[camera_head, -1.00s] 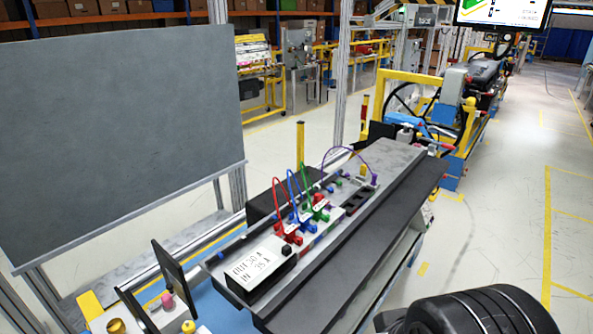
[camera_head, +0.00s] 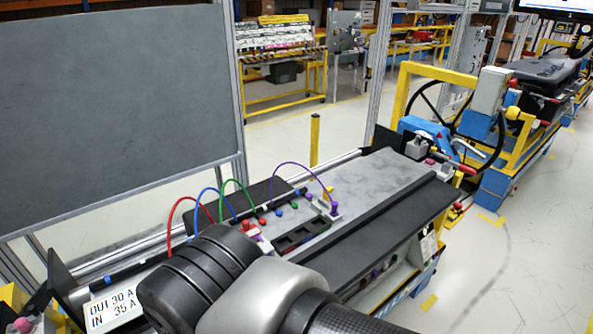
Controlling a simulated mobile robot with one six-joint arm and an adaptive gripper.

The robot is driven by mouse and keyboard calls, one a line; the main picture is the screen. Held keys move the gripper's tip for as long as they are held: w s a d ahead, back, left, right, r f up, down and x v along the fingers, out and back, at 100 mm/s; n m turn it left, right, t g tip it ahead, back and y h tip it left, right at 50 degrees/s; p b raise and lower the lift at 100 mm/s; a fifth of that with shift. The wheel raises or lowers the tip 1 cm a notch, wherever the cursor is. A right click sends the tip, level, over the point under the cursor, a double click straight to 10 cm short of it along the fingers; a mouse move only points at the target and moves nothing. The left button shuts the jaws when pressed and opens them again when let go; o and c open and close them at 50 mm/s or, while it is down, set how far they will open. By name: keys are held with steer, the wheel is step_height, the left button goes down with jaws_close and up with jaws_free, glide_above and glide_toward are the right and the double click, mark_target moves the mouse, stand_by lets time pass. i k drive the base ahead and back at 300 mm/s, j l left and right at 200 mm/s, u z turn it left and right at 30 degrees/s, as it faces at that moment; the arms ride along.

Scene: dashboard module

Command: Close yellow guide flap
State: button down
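I cannot pick out the yellow guide flap with certainty. An upright narrow yellow piece (camera_head: 315,140) stands behind the rear edge of the long grey bench (camera_head: 385,180). I cannot tell whether it is the flap or a post farther back. My arm's black and grey links fill the lower middle and cover part of the bench's near left end. My gripper is not in view.
Red, blue, green and purple cables (camera_head: 305,167) arch over the bench. A label box (camera_head: 112,307) stands at the lower left. A large grey panel (camera_head: 115,105) rises at the left. A yellow-framed station (camera_head: 440,80) stands beyond the bench, with open floor at the right.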

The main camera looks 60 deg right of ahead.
mark_target(330, 188)
steer(key=k+l, duration=0.1)
steer(key=l, duration=0.4)
steer(key=l+u, duration=0.1)
steer(key=l, duration=0.35)
steer(key=k+l, duration=0.15)
steer(key=l, duration=0.3)
steer(key=k+l, duration=0.1)
steer(key=l, duration=0.4)
steer(key=k+l+u, duration=0.1)
steer(key=l, duration=0.35)
steer(key=k+l, duration=0.1)
steer(key=l, duration=0.4)
steer(key=k+l, duration=0.15)
steer(key=l, duration=0.3)
steer(key=i+j+z, duration=0.1)
steer(key=j+z, duration=0.15)
steer(key=j, duration=0.15)
